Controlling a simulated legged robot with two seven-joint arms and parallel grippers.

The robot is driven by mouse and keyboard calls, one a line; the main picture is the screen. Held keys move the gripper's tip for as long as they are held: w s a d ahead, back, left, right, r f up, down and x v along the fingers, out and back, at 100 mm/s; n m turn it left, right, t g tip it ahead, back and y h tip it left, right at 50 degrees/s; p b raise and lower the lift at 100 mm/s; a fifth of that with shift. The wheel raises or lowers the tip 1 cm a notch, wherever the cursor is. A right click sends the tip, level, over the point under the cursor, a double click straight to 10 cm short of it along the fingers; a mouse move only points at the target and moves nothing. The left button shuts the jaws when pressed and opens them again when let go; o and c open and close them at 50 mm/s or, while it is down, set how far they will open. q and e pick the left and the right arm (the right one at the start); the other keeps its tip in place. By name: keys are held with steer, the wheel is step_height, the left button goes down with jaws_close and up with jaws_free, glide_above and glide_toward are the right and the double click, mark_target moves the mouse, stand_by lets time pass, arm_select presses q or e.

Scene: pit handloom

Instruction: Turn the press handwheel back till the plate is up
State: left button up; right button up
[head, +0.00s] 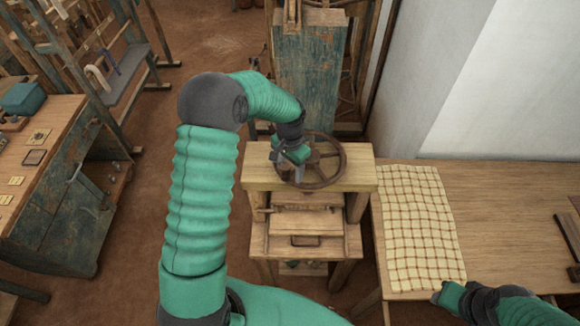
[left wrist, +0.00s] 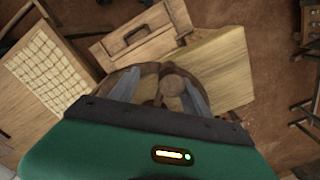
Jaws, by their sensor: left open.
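The press (head: 358,180) is a wooden frame with a thick top beam. Its dark spoked handwheel (head: 343,168) lies flat on top of the beam. My left gripper (head: 290,168) is over the left part of the wheel, pointing down. In the left wrist view, its two grey fingers (left wrist: 154,98) are spread apart, with the round wheel hub (left wrist: 172,82) between and beyond them. I cannot tell whether a finger touches the wheel. The plate under the beam is not clear enough to judge its height. My right gripper (head: 450,297) is by the cloth's near edge; its jaws do not show clearly.
A checked cloth (head: 415,225) lies on a wooden table (head: 510,220) right of the press. A board with a handle (head: 305,242) sits low in the press front. A workbench (head: 60,120) is at left, with bare floor between.

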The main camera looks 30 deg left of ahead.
mark_target(282, 168)
arm_select(q)
steer(key=shift+s+f, duration=0.15)
steer(key=shift+f, duration=0.2)
steer(key=shift+s+a+f, duration=0.1)
steer(key=shift+a+f, duration=0.05)
steer(key=shift+a, duration=0.15)
steer(key=shift+a+f, duration=0.15)
steer(key=shift+a, duration=0.5)
steer(key=shift+a+f, duration=0.15)
steer(key=shift+a, duration=0.45)
steer(key=shift+c, duration=0.9)
steer(key=shift+a, duration=0.15)
steer(key=shift+c, duration=1.3)
steer(key=shift+d, duration=0.2)
steer(key=shift+c, duration=1.2)
steer(key=shift+d+r, duration=0.2)
steer(key=shift+d, duration=0.4)
jaws_close()
steer(key=shift+d+r, duration=0.1)
steer(key=shift+d, duration=0.2)
steer(key=shift+w+a, duration=0.25)
steer(key=shift+a, duration=0.35)
arm_select(e)
steer(key=shift+s+a+r, duration=0.1)
steer(key=shift+a+r, duration=0.1)
steer(key=shift+a, duration=0.4)
steer(key=shift+s+a+r, duration=0.1)
steer(key=shift+a+r, duration=0.05)
steer(key=shift+a, duration=0.4)
